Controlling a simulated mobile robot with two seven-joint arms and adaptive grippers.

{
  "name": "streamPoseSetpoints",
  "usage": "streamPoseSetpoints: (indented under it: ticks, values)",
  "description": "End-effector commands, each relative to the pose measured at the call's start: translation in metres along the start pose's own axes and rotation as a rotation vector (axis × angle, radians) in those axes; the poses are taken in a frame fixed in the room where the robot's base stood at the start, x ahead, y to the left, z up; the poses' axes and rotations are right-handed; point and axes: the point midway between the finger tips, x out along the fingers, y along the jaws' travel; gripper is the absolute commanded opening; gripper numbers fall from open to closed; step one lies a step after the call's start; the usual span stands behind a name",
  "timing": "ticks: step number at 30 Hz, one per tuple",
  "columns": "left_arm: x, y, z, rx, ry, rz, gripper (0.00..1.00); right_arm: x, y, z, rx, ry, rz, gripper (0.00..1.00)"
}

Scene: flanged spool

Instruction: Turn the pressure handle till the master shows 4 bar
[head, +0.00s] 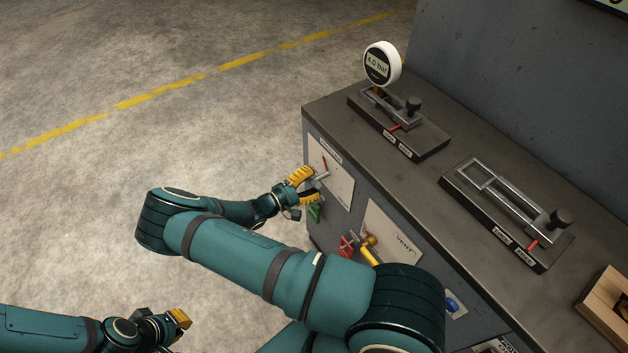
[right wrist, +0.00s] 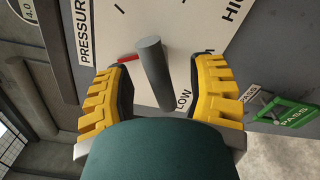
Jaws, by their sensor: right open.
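The master gauge (head: 382,64) is a round white-rimmed display on the bench top; it reads 4.0 bar. Its edge also shows in the right wrist view (right wrist: 27,11). The pressure panel (head: 332,172) is a white plate on the cabinet front. In the right wrist view its grey handle bar (right wrist: 153,75) stands between my right fingers, with the red pointer (right wrist: 127,58) beside the left finger. My right gripper (head: 308,186) is open around the handle, with gaps visible on both sides (right wrist: 160,95). My left gripper (head: 180,320) is low at the left, away from the bench; its jaws are unclear.
Below the handle is a green PASS tag (head: 315,213). Right of it are the VENT plate (head: 405,236), a red valve handle (head: 346,247) and a blue knob (head: 452,304). Two slide fixtures (head: 405,130) (head: 510,215) and a wooden box (head: 603,308) stand on the bench. The floor left is clear.

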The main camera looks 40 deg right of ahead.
Motion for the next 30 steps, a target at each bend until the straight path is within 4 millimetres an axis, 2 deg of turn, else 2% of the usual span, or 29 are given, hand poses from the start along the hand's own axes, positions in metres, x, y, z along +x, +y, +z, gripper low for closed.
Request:
streamPoseSetpoints:
  ticks: [9,15,21,30]
  values:
    - [0.000,0.000,0.000,0.000,0.000,0.000,0.00,-0.064,0.000,0.000,0.002,0.004,-0.001,0.56]
    - [0.000,0.000,0.000,0.000,0.000,0.000,0.00,-0.095,0.000,0.000,0.001,0.002,0.000,0.56]
    - [0.000,0.000,0.000,0.000,0.000,0.000,0.00,-0.108,0.000,0.000,0.001,0.001,0.000,0.56]
    - [0.000,0.000,0.000,0.000,0.000,0.000,0.00,-0.109,0.000,0.000,0.001,0.001,0.000,0.56]
